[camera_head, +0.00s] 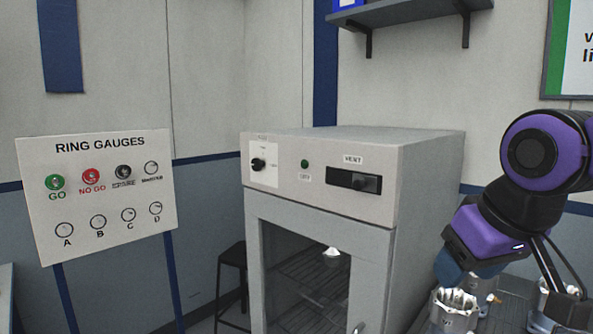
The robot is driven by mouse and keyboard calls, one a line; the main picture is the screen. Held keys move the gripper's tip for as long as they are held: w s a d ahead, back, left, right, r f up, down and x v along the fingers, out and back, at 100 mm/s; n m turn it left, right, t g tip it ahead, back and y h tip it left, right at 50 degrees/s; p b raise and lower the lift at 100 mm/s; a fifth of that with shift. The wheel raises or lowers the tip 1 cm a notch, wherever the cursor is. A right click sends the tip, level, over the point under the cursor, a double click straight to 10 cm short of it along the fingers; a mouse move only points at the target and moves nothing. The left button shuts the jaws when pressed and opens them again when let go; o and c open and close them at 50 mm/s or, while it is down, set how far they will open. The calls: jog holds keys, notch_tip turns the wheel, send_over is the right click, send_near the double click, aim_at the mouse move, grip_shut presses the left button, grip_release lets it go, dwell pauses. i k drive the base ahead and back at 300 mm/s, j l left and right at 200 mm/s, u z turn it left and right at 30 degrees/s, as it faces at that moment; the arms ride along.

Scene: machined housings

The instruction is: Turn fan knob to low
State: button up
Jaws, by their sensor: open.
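A round black knob (258,164) sits on a white label plate (264,176) at the upper left of the grey cabinet's front (225,190). Small marks above and to the right of it are too small to read. A pale mark on the knob seems to face right, though this is hard to tell. My purple and black gripper (508,275) is at the lower right, over a dark surface, well apart from the knob and touching nothing on the panel. It is open; its fingertips are hard to make out.
A green light (304,163) and a black VENT control (353,182) share the panel. Below is a windowed door (372,270). Metal housings (453,312) stand under my arm. A RING GAUGES board (110,190) and dark stool (232,258) are at left. The space before the panel is clear.

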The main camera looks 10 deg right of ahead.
aim_at(257, 164)
jog(key=i+j+u, duration=0.2)
jog(key=i+j, duration=0.15)
jog(key=i+j+u, duration=0.2)
jog(key=i, duration=0.3)
